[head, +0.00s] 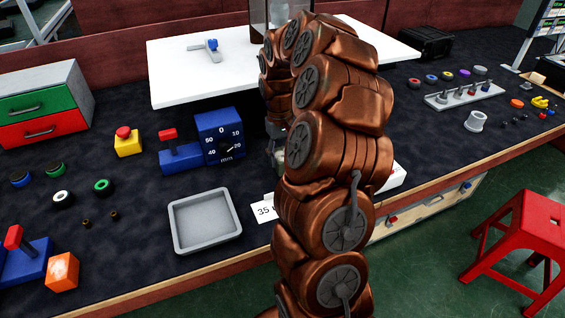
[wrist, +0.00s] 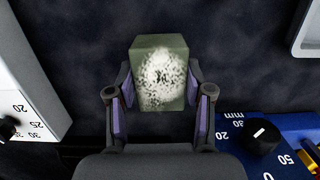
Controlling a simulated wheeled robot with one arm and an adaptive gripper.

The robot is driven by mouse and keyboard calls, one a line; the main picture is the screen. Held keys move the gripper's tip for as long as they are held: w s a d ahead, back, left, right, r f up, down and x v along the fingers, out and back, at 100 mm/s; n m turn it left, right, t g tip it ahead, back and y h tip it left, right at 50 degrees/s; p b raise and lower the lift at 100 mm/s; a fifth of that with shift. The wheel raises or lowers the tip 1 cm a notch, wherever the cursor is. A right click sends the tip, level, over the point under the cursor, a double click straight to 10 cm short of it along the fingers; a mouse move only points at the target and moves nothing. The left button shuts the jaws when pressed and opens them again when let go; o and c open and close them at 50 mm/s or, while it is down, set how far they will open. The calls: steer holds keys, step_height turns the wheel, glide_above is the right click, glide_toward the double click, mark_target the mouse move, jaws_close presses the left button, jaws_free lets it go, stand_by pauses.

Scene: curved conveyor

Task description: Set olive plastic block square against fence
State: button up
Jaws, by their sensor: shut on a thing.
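The olive block (wrist: 145,52) shows in the wrist view, with a white speckled patch on its face. My gripper (wrist: 159,82) is shut on it, with one purple-padded finger on each side. The block looks roughly straight between the fingers. Dark worktop lies behind it; I cannot tell whether the block touches that surface. In the head view my copper-coloured arm hides the block and most of my gripper. I cannot make out a fence for certain in either view.
A blue mm dial gauge (head: 220,137) stands left of my arm and shows at lower right in the wrist view (wrist: 262,138). A white scaled unit (wrist: 25,100) is at left there. A grey tray (head: 205,220) and a white card (head: 264,210) lie near the front.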

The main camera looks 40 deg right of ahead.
mark_target(280, 151)
steer(key=shift+w+f+p, duration=0.1)
steer(key=shift+f+p, duration=0.2)
steer(key=shift+f, duration=1.4)
steer(key=shift+f, duration=0.15)
steer(key=o, duration=1.3)
steer(key=r, duration=0.4)
steer(key=w+r, duration=0.1)
steer(key=r, duration=0.3)
steer(key=r+b, duration=0.1)
steer(key=r, duration=0.3)
steer(key=shift+w+d+r, duration=0.1)
steer(key=shift+w+d, duration=0.05)
steer(key=shift+d, duration=0.15)
